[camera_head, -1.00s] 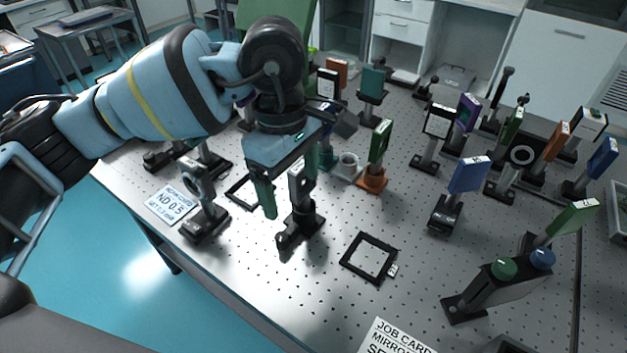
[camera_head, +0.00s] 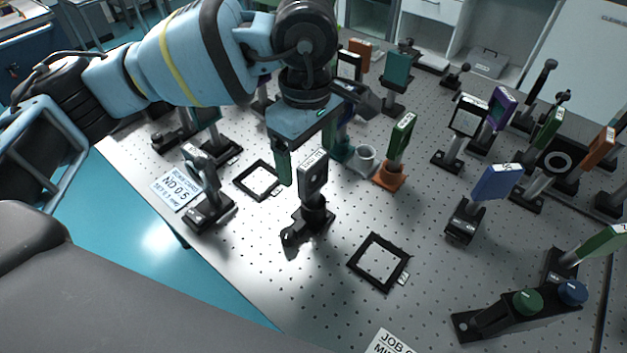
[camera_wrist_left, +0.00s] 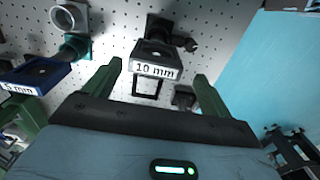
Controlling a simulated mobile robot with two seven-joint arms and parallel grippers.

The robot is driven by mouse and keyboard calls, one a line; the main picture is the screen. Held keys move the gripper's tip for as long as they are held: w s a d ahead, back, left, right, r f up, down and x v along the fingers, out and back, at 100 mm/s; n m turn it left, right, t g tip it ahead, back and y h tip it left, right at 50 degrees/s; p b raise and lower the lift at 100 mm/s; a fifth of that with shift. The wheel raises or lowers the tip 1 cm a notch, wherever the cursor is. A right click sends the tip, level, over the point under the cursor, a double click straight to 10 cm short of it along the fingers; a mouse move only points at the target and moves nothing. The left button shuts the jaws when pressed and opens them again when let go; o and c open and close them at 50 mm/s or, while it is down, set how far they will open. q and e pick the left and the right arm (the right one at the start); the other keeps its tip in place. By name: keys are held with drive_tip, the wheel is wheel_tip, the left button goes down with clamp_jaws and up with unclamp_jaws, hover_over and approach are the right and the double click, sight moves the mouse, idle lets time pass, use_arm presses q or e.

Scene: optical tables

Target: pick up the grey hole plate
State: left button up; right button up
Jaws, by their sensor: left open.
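The grey hole plate (camera_head: 313,174) stands upright on a post with a black base near the table's front left. In the left wrist view, the plate (camera_wrist_left: 157,58), labelled "10 mm", shows from above, between and beyond the fingertips. My left gripper (camera_head: 306,152) is open and empty, just behind and above the plate in the head view. One green finger hangs to the plate's left; the other is mostly hidden. In the wrist view my left gripper (camera_wrist_left: 158,80) has its two green fingers spread to either side of the plate. I cannot tell whether they touch it. My right gripper is not in view.
Flat black frames lie behind (camera_head: 240,181) and right (camera_head: 355,264).

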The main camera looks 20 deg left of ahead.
sight(313, 173)
use_arm(q)
drive_tip(key=shift+w+d+f+p, duration=0.15)
drive_tip(key=shift+d+f, duration=0.05)
drive_tip(key=shift+f, duration=1.15)
drive_tip(key=shift+w+d+f+p, duration=0.1)
drive_tip(key=shift+d+f+p, duration=0.05)
drive_tip(key=shift+f, duration=1.2)
drive_tip(key=c, duration=1.2)
drive_tip(key=shift+r, duration=0.1)
